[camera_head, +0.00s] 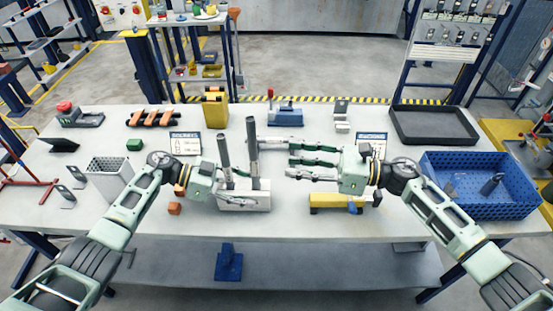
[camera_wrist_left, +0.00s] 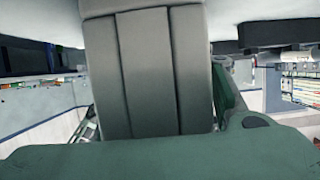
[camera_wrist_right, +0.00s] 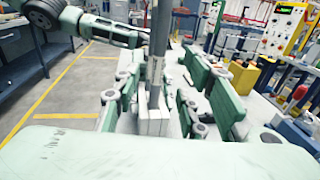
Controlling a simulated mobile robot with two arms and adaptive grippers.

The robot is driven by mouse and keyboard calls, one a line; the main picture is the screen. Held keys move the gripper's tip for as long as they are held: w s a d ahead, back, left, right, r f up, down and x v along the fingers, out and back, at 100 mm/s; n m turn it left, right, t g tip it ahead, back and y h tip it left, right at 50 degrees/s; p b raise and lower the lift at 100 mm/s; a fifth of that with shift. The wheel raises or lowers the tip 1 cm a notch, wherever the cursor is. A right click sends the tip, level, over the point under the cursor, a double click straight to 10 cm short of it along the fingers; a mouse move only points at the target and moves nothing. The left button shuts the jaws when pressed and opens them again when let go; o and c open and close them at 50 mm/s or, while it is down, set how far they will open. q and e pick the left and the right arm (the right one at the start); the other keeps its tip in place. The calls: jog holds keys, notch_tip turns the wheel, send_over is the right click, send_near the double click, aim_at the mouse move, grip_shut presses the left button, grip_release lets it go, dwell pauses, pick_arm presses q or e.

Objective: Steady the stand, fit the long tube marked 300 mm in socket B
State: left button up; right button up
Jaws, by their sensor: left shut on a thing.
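The stand (camera_head: 250,205) is a low pale block on the table. Two dark tubes rise from it: a left tube (camera_head: 224,152), slightly tilted, and a right tube (camera_head: 251,130), nearly upright with a pale band. I cannot read their markings or the socket letters. My left gripper (camera_head: 232,198) is shut on the stand at its left front; its wrist view is mostly blocked by a close grey surface. My right gripper (camera_head: 287,160) is open, its fingers pointing left toward the right tube. In the right wrist view a grey tube (camera_wrist_right: 160,35) stands between the spread fingers.
A yellow block (camera_head: 335,201) lies below my right gripper. A blue crate (camera_head: 480,205) and a dark tray (camera_head: 433,125) are on the right. A perforated bin (camera_head: 108,175) stands left. A blue fixture (camera_head: 286,118) and small sign (camera_head: 186,143) stand behind the stand.

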jog(key=d, duration=0.3)
jog(key=shift+s+d, duration=0.35)
pick_arm(q)
jog(key=o, duration=1.4)
jog(key=shift+a, duration=0.1)
jog(key=v, duration=1.2)
jog(key=shift+f, duration=0.15)
